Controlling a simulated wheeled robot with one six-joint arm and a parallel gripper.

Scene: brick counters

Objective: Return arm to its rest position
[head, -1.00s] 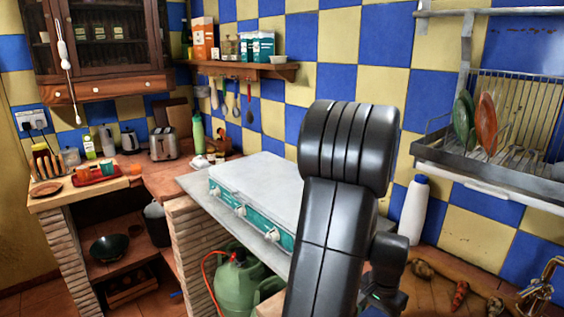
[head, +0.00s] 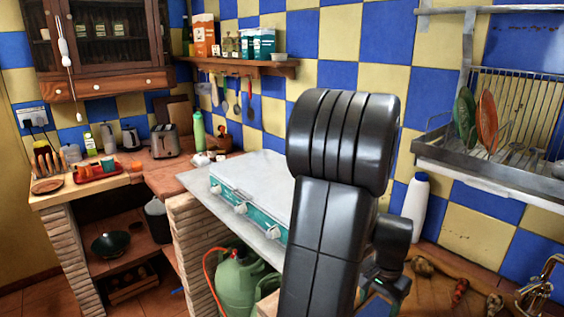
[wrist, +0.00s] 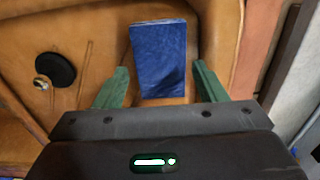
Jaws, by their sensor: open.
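My arm (head: 335,190) stands raised in the middle of the head view, bent at a large black joint at its top. A darker part of it with a small green light (head: 385,285) hangs at the lower right, and the fingers cannot be made out clearly there. In the wrist view my gripper (wrist: 160,68) has its two green fingers spread wide apart. A blue flat rectangular object (wrist: 158,55) shows between and beyond the fingers on a tan surface. Gaps show on both sides of it, and no finger grips it.
A white-topped stove (head: 250,180) is left of my arm. A white bottle (head: 414,208) and a dish rack (head: 500,165) with plates are on the right. A wooden shelf (head: 240,68) hangs behind. A dark round object (wrist: 55,70) lies on the tan surface.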

